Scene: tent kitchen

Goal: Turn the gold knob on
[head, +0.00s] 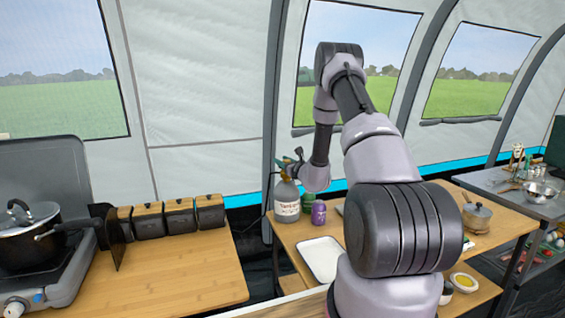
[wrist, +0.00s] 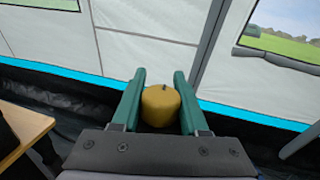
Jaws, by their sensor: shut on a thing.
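The gold knob (wrist: 160,108) is in the middle of the wrist view, round with a small dark stub on top. My gripper (wrist: 159,76) has its two green fingers on either side of the knob and is shut on it. In the head view, my gripper (head: 287,163) is at the top of a grey gas bottle (head: 287,204) with a white label, on the middle wooden table.
A purple canister (head: 318,213) stands close right of the bottle. A white tray (head: 322,258) lies in front. A stove with a black pot (head: 28,238) and several dark canisters (head: 180,217) are on the left. The tent wall is close behind.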

